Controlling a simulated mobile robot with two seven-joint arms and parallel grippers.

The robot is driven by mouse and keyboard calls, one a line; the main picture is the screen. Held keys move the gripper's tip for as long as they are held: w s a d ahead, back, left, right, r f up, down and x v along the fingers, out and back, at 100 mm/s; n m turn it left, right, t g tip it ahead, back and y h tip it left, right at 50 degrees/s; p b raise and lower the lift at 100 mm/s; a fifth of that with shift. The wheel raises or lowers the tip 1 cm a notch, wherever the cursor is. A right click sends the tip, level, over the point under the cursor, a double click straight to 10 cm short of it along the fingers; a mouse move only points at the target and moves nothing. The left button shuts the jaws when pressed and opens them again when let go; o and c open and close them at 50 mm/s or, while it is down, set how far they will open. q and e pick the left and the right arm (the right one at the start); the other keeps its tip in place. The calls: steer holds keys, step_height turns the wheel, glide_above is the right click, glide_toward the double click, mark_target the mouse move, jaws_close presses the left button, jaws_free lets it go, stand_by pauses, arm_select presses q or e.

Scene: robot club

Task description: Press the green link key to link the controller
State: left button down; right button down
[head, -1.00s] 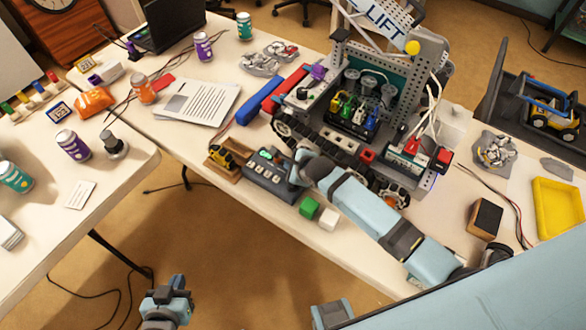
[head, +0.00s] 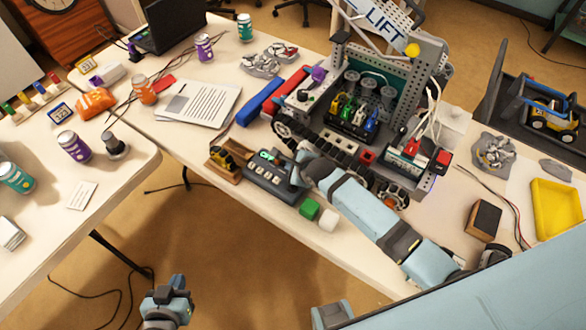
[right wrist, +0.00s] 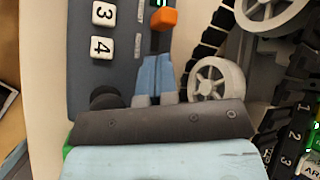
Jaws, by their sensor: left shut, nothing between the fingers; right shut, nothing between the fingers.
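The dark grey controller (head: 268,185) lies near the table's front edge, with a small green-lit spot (head: 267,156) at its far end. In the right wrist view the controller (right wrist: 85,65) shows white keys 3 and 4, an orange raised piece (right wrist: 164,18) and a sliver of green (right wrist: 157,3) at the top edge. I cannot tell for sure whether that green is the link key. My right gripper (right wrist: 156,62) is shut and empty over the controller, its tips just short of the orange piece; contact is unclear. My left gripper (head: 170,290) is shut and empty above the floor.
A tracked robot (head: 360,120) stands close behind the controller, its wheels beside my right gripper. Papers (head: 200,100) lie farther back.

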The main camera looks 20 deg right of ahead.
steer(key=shift+s+d+f, duration=0.1)
steer(key=shift+d+f, duration=0.1)
steer(key=shift+f, duration=0.3)
steer(key=shift+a+r, duration=0.1)
steer(key=shift+r+p, duration=0.55)
steer(key=shift+p, duration=0.25)
steer(key=r+p, duration=0.2)
steer(key=r, duration=0.1)
steer(key=r+p, duration=0.1)
steer(key=p, duration=0.1)
steer(key=shift+w+r, duration=0.15)
steer(key=shift+w, duration=0.1)
